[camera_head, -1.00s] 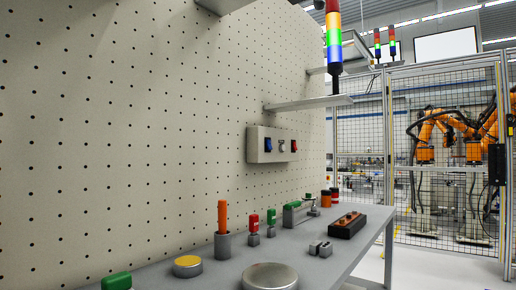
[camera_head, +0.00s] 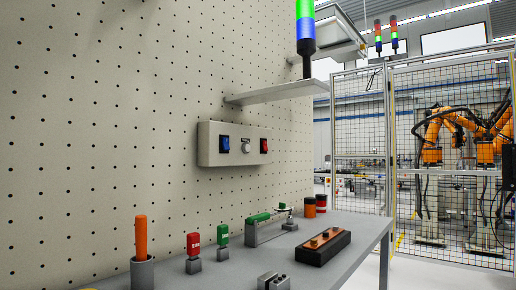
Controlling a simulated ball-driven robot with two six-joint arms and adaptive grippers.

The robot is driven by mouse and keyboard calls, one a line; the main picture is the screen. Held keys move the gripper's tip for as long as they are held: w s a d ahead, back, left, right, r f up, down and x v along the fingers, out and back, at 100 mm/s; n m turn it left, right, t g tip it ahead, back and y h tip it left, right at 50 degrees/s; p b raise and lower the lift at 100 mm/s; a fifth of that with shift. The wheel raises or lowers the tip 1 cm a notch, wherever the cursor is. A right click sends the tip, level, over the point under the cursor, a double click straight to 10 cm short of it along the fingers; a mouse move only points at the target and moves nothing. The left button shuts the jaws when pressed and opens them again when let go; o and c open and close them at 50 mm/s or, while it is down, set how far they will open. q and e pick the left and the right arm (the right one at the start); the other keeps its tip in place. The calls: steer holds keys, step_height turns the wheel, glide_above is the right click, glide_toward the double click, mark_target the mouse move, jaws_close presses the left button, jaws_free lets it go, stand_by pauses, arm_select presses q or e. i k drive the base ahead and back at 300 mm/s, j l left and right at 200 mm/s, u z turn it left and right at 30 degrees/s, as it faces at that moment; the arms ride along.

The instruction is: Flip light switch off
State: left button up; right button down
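A light grey switch box (camera_head: 211,157) is mounted on the perforated wall, left of the picture's middle. It carries a blue rocker switch (camera_head: 225,144) on the left, a round knob or key switch (camera_head: 246,145) in the middle and a red rocker switch (camera_head: 264,145) on the right. Which way the rockers are tipped is too small to tell. A signal tower (camera_head: 305,30) on the shelf above shows green and blue segments. Neither of my grippers is in view.
A grey workbench (camera_head: 352,225) runs below the box. On it stand an orange-handled tool (camera_head: 141,236), a red-handled piece (camera_head: 193,244), green-handled pieces (camera_head: 222,236) and a black-and-orange block (camera_head: 323,246). A shelf (camera_head: 276,92) juts out above the box. A mesh fence (camera_head: 440,190) closes the right.

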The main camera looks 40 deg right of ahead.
mark_target(264, 146)
steer(key=l+u, duration=0.15)
steer(key=l, duration=1.9)
steer(key=k, duration=0.05)
